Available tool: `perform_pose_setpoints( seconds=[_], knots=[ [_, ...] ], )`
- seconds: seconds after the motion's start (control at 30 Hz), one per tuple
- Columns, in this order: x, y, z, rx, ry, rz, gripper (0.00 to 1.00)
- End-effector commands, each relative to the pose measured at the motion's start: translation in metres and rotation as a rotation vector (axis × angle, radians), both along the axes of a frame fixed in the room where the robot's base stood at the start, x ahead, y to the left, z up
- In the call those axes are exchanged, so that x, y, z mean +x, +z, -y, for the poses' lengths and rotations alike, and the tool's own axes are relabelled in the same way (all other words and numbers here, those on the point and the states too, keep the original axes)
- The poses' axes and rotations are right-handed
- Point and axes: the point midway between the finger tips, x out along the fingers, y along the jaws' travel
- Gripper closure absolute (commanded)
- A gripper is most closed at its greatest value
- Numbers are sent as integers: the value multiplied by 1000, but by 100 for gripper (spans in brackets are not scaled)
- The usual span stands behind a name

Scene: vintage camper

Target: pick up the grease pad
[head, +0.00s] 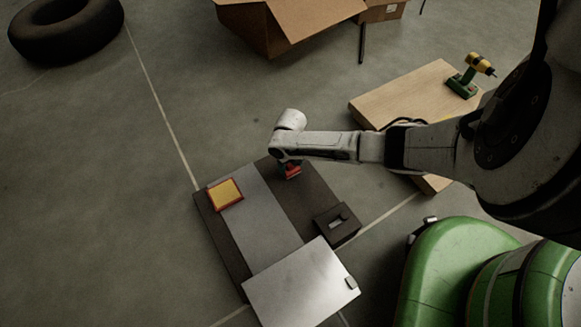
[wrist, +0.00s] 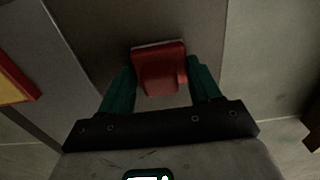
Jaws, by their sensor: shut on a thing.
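A small red block with a pale far edge, which I take to be the grease pad (wrist: 160,72), sits between the green fingers of my gripper (wrist: 161,80) in the wrist view. My gripper is shut on it. In the head view the red pad (head: 291,171) shows just under my gripper (head: 289,164), over the dark strip at the back right of a low bench (head: 262,215). I cannot tell whether the pad still touches the surface.
A yellow pad with a red frame (head: 225,194) lies on the bench's left side. A dark box with a slot (head: 337,224) and a silver panel (head: 301,285) are nearer. A tyre (head: 66,28) and cardboard box (head: 283,22) lie behind.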

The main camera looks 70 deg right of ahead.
Motion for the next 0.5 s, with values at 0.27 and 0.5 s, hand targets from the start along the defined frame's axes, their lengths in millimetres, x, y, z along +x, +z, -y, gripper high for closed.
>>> perform_pose_setpoints(
  seconds=[0.27,0.5],
  knots=[
    [0,5,1,-1,0,0,69],
    [0,30,1,-2,1,1,69]
  ],
)
